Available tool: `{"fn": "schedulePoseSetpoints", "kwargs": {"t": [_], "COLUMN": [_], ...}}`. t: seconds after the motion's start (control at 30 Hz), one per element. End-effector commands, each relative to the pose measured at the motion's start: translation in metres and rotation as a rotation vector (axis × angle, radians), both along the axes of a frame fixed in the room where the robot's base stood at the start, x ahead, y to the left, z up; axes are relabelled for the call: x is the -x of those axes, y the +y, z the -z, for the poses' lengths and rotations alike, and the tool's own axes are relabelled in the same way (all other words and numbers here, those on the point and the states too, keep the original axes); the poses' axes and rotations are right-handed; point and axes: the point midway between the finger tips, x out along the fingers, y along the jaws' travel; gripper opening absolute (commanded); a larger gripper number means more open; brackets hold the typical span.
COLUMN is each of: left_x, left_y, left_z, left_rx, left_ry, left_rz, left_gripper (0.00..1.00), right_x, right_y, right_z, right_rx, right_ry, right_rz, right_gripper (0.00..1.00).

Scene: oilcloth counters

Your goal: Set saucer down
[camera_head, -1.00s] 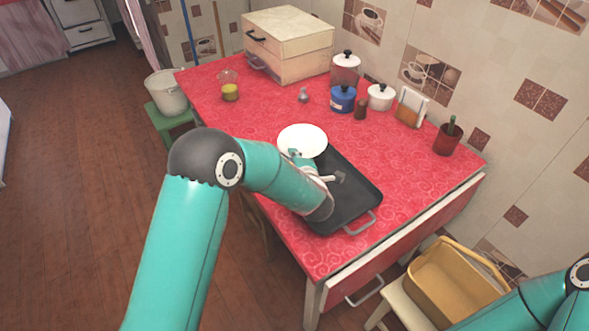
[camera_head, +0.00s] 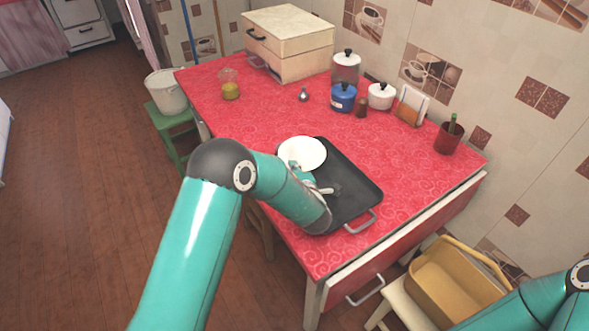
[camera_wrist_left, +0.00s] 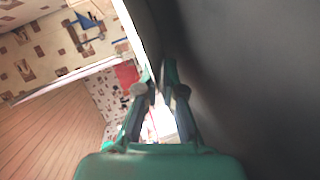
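The white saucer (camera_head: 303,152) shows over the back left corner of the dark tray (camera_head: 350,184) on the red table. My left gripper (camera_head: 300,168) is at the saucer's near edge, shut on it. Part of that gripper is hidden by my own arm. In the left wrist view the fingers (camera_wrist_left: 160,88) are close together, and a dark surface fills the right side. I cannot tell whether the saucer touches the tray. My right gripper is out of view; only its arm shows at the lower right.
A glass (camera_head: 230,90) and a wooden bread box (camera_head: 288,45) are farther back. The red tabletop (camera_head: 240,122) left of the saucer is clear.

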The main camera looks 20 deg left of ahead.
Motion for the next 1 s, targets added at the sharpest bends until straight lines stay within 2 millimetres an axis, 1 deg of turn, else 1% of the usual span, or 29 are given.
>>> {"fn": "schedulePoseSetpoints", "kwargs": {"t": [0.03, 0.13, 0.17, 0.47, 0.57, 0.67, 0.7, 0.77, 1.0], "left_x": [0.0, 0.0, 0.0, 0.0, 0.0, 0.001, 0.006, 0.014, 0.054], "left_y": [0.0, 0.0, 0.0, -0.001, -0.001, -0.001, -0.006, -0.011, -0.037], "left_z": [0.0, 0.0, 0.0, 0.0, -0.003, -0.011, -0.01, -0.013, -0.029], "left_rx": [0.0, 0.0, 0.0, 0.001, 0.001, 0.001, 0.001, 0.0, 0.001], "left_ry": [0.001, 0.001, 0.001, 0.003, 0.003, 0.003, 0.003, 0.003, 0.001], "left_rz": [0.0, 0.0, 0.0, 0.0, 0.001, 0.001, 0.005, 0.004, 0.007], "left_gripper": [0.14, 0.31, 0.32, 0.32, 0.32, 0.32, 0.32, 0.32, 0.32], "right_x": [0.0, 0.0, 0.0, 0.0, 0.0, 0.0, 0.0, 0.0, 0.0], "right_y": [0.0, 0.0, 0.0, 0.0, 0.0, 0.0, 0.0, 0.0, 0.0], "right_z": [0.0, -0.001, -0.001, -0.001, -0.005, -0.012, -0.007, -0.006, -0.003], "right_rx": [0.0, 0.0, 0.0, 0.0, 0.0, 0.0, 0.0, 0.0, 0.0], "right_ry": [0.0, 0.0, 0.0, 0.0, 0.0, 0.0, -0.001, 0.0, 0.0], "right_rz": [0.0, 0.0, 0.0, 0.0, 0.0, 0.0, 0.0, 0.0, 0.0], "right_gripper": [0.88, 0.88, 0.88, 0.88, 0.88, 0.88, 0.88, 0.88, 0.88]}}
